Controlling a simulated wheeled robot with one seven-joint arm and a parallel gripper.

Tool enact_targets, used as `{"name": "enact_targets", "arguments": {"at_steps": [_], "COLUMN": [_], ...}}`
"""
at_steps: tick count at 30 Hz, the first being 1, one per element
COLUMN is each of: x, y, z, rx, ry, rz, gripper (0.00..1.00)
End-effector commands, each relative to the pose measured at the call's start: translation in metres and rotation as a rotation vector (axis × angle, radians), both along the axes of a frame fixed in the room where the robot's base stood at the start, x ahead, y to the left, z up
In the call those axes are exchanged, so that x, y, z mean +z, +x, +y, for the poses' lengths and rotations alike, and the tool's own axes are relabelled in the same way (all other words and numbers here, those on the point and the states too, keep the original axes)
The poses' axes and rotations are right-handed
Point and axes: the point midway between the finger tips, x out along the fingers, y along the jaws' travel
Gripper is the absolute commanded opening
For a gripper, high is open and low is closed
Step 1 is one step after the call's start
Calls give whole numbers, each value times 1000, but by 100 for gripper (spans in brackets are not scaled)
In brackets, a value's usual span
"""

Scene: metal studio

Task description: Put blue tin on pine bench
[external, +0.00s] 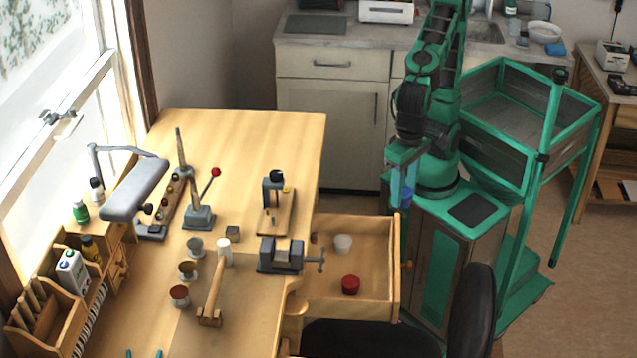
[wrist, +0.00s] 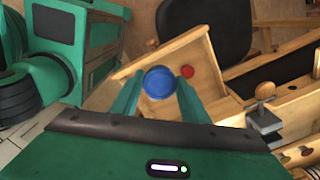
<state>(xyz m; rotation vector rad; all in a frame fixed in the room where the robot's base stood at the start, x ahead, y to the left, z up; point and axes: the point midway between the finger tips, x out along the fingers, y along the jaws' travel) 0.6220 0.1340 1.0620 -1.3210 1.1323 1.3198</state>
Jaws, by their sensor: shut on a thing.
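My gripper (external: 402,190) points down beside my base, to the right of the open drawer. It is shut on the blue tin (external: 407,198). In the wrist view the blue tin (wrist: 159,82) shows as a round blue top between the two green fingers. The pine bench (external: 290,140) is the large light wooden workbench on the left in the external view. The tin is held up in the air, off the bench top, past its right side.
An open drawer (external: 386,300) juts from the bench, with a red tin (external: 350,285) and a white one (external: 343,243) inside. A vise (external: 281,256), mallet (external: 214,290), lamp (external: 135,188) and small tins stand on the bench. Its far right top is clear. A dark chair (external: 474,310) stands in front.

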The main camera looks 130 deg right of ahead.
Motion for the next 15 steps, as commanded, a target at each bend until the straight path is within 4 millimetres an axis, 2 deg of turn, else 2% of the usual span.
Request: {"name": "enact_targets", "arguments": {"at_steps": [1, 7, 12, 15], "x": [19, 68, 99, 98], "y": [1, 1, 1, 15], "z": [0, 1, 0, -14], "rx": [0, 2, 1, -65], "ry": [3, 1, 0, -1], "rz": [-6, -3, -1, 2], "gripper": [18, 18, 18, 18]}}
